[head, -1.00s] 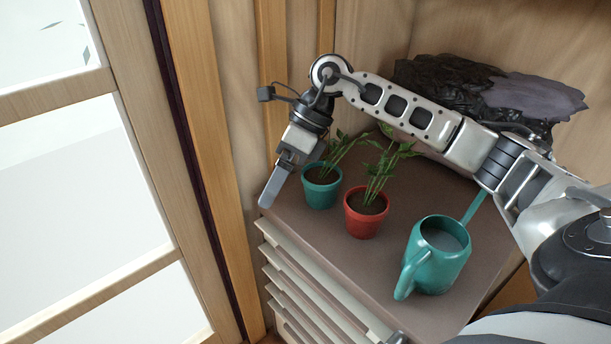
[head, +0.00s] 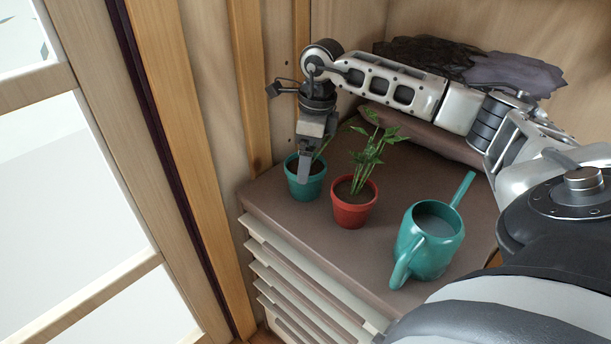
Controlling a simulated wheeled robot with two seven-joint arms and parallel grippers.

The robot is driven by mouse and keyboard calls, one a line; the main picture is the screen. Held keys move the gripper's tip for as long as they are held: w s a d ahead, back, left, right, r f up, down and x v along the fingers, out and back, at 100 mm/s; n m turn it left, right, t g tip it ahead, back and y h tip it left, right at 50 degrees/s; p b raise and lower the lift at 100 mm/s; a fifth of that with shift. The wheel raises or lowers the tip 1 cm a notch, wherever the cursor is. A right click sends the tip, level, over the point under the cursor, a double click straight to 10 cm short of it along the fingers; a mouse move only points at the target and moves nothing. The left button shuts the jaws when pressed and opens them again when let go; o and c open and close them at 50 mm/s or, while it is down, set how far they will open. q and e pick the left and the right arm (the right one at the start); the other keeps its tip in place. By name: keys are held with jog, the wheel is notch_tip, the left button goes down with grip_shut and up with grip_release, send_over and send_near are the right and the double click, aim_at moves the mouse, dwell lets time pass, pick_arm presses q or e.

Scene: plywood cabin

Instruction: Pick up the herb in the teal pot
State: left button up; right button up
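The teal pot (head: 313,188) stands upright on the brown cabinet top near its far left corner. Its green herb (head: 319,153) is partly hidden behind my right gripper. My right gripper (head: 304,172) points down at the teal pot, and one pale finger overlaps the pot's rim and front. The other finger is hidden, so I cannot tell whether the gripper is open or touches the pot. My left gripper is not in view.
A red pot (head: 353,212) with a green plant stands close to the right of the teal pot. A teal watering can (head: 428,250) stands nearer the front right. The brown cabinet top (head: 300,228) has free room at the front. Dark and purple bags (head: 510,75) lie at the back.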

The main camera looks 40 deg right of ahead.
aim_at(309, 192)
jog(key=f, duration=0.5)
jog(key=shift+w+a+f, duration=0.15)
jog(key=shift+w+a, duration=0.05)
jog(key=shift+w, duration=0.15)
jog(key=c, duration=1.3)
jog(key=shift+r, duration=0.2)
